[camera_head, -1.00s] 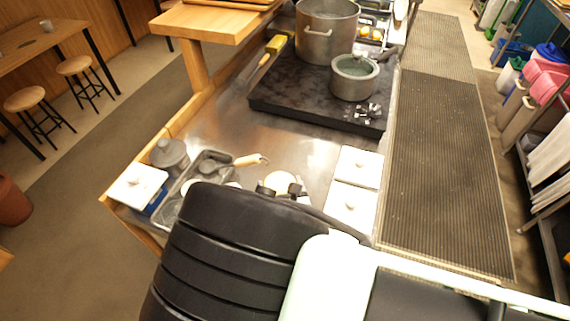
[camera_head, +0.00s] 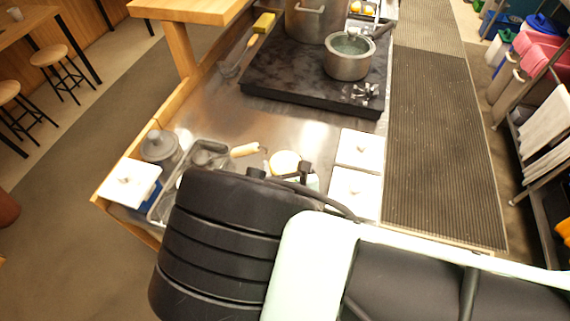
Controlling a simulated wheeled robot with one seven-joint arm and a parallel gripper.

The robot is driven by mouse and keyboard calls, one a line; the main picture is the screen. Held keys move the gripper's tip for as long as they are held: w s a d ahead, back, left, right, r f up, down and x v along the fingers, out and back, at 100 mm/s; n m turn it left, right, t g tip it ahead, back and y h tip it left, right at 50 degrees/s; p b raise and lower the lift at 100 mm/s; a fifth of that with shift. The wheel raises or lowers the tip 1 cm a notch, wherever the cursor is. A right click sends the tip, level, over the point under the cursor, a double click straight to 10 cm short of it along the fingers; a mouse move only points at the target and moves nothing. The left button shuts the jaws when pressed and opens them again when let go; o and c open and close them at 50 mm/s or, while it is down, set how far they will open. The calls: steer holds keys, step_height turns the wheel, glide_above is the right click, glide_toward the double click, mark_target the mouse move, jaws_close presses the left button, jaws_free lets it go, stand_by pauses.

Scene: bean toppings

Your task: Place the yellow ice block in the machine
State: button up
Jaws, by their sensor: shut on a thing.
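My black and pale green arm fills the lower middle of the view and covers most of what lies under it. Of my gripper (camera_head: 281,171), only small dark parts seem to show past the arm's top edge. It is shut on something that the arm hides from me. A round cream-coloured thing (camera_head: 285,161) shows between those dark parts; I cannot tell whether it is held or lies on the counter. I cannot make out the yellow ice block or the machine for certain. A small yellow block-like thing (camera_head: 264,23) lies at the counter's far left edge.
On the steel counter (camera_head: 215,112), a black stove (camera_head: 290,88) carries a large pot (camera_head: 314,22) and a small pot (camera_head: 349,60). Two white-lidded boxes (camera_head: 359,149) stand right of my arm. A grey tray (camera_head: 165,200), lidded jar (camera_head: 160,146) and white-lidded box (camera_head: 130,183) stand left.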

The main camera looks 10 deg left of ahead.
steer(key=shift+f, duration=0.1)
steer(key=o, duration=1.3)
steer(key=shift+r, duration=0.25)
steer(key=shift+p+v, duration=3.05)
steer(key=shift+v, duration=2.95)
